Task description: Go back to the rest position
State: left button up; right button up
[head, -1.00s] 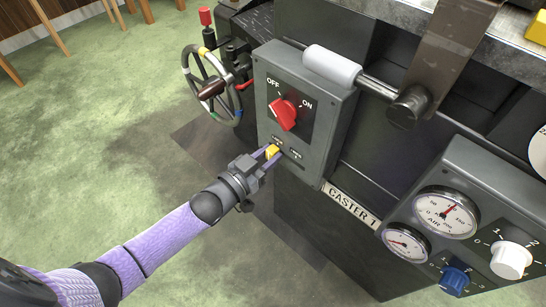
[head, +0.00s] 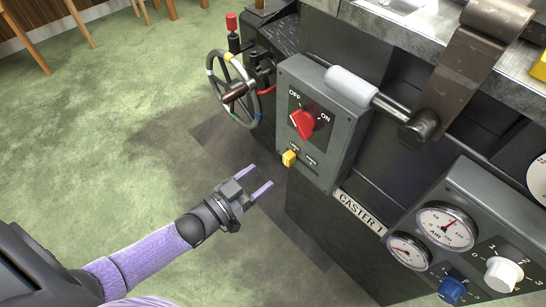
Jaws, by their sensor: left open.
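My left gripper (head: 259,180) is open and empty, with its two purple fingers apart. It hangs over the floor, to the lower left of the grey switch box (head: 341,130) and clear of it. The box carries a red OFF/ON knob (head: 302,124) and, below it, a small yellow switch (head: 289,158) that sticks out. The gripper does not touch the yellow switch. My right gripper is not in view.
The dark caster machine (head: 330,235) fills the right side. A handwheel (head: 234,91) stands at its left, and a lever with a white grip (head: 351,86) juts out above the box. A gauge panel (head: 470,205) is at lower right. Green floor (head: 110,125) lies open at left.

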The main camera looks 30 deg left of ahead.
pick_arm(q)
jog(key=shift+v, duration=0.9)
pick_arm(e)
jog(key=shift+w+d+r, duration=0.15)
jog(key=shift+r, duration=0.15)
pick_arm(q)
jog(key=shift+f, duration=0.1)
